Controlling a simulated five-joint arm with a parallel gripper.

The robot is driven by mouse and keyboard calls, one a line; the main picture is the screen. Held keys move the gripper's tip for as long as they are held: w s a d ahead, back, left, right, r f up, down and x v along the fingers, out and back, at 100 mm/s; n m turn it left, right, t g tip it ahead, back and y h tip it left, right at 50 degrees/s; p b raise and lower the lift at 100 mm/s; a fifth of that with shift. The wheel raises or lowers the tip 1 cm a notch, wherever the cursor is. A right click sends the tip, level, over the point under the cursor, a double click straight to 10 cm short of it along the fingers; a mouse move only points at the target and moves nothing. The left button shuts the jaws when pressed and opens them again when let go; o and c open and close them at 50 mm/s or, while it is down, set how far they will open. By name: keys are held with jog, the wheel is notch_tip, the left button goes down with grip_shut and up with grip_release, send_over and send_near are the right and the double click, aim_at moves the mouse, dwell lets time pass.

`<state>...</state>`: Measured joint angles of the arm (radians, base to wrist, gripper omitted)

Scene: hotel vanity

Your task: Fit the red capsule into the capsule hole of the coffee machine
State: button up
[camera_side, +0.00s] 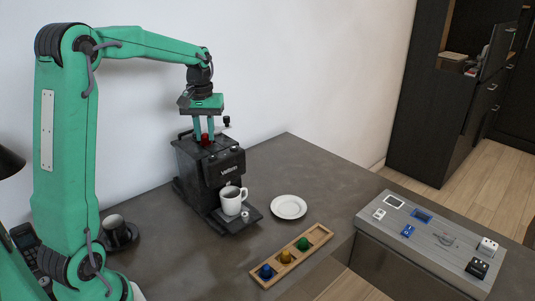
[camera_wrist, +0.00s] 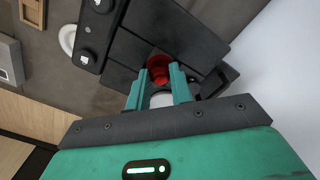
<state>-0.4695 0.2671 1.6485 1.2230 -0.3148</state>
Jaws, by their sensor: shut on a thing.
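My gripper (camera_side: 204,128) points straight down over the top of the black coffee machine (camera_side: 193,164). Its two green fingers are shut on the red capsule (camera_side: 205,139). In the wrist view the red capsule (camera_wrist: 158,66) sits between the fingertips (camera_wrist: 159,88), above or at the machine's top (camera_wrist: 130,50). The capsule hole itself is hidden by the capsule and fingers, and I cannot tell whether the capsule is in it. A white mug (camera_side: 232,201) stands on the machine's drip tray.
A wooden holder (camera_side: 318,237) with blue, yellow and green capsules lies in front of the machine. A white saucer (camera_side: 289,207) is right of it. A dark cup (camera_side: 115,228) and a telephone (camera_side: 25,240) are at the left. A grey panel (camera_side: 430,238) with small devices is at the right.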

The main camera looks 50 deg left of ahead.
aim_at(205, 134)
jog(key=shift+f, duration=0.7)
jog(key=shift+f, duration=0.15)
jog(key=o, duration=0.9)
jog(key=shift+o, duration=0.6)
jog(key=shift+r, duration=0.55)
notch_tip(205, 134, up, 8)
jog(key=shift+d+f, duration=0.1)
jog(key=shift+f, duration=0.1)
jog(key=shift+r, duration=0.1)
